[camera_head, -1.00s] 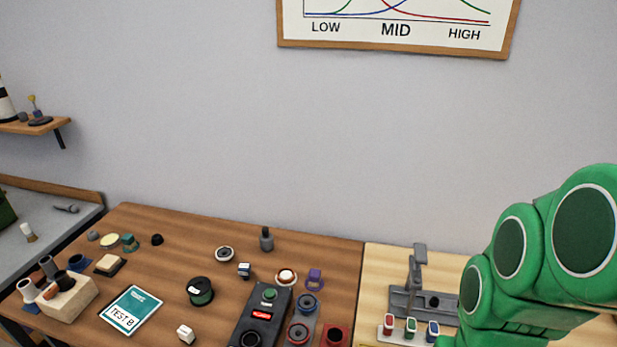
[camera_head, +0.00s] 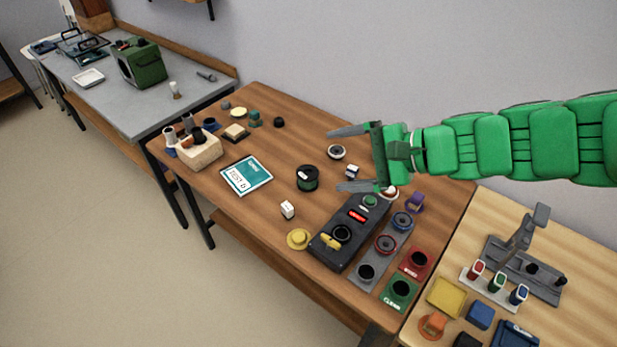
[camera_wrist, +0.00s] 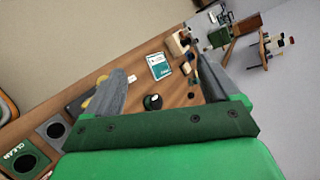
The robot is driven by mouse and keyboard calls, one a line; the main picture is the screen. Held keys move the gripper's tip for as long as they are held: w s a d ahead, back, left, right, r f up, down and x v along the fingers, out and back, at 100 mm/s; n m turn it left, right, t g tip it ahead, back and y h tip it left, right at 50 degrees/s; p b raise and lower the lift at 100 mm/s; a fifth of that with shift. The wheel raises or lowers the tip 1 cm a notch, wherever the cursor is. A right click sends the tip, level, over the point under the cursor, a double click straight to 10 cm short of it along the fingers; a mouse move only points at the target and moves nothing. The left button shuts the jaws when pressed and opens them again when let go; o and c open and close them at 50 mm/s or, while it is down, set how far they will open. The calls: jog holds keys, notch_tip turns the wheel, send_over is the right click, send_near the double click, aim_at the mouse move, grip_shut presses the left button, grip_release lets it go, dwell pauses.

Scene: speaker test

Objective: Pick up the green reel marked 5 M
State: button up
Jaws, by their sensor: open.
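A dark green and black reel (camera_head: 308,178) stands on the brown wooden table (camera_head: 280,222), right of the TEST B booklet. Its marking is too small to read. My gripper (camera_head: 335,160) is open and empty, with its fingers pointing left over the table; in the head view the reel is just left of the fingertips, apart from them. In the wrist view the reel (camera_wrist: 153,102) shows between the two spread fingers, lower than their tips (camera_wrist: 158,62), close to the palm edge in the picture.
A black control box (camera_head: 350,232) is at lower right. A tan block (camera_head: 199,150) holding cups is at left.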

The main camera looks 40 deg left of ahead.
jog(key=w+a+m+y, duration=0.2)
jog(key=w+a+m, duration=0.15)
jog(key=a, duration=0.35)
jog(key=m+t, duration=0.6)
jog(key=m, duration=0.8)
send_over(314, 181)
jog(key=shift+h, duration=0.4)
jog(key=f, duration=2.5)
jog(key=shift+s+d+f, duration=0.1)
jog(key=shift+s+f, duration=0.1)
jog(key=shift+f, duration=0.05)
jog(key=shift+m+t, duration=0.25)
jog(key=shift+t, duration=0.05)
jog(key=shift+f, duration=3.65)
jog(key=shift+x, duration=1.05)
jog(key=shift+w+a+f, duration=0.1)
jog(key=shift+a+f, duration=0.05)
jog(key=shift+a, duration=0.25)
jog(key=c, duration=1)
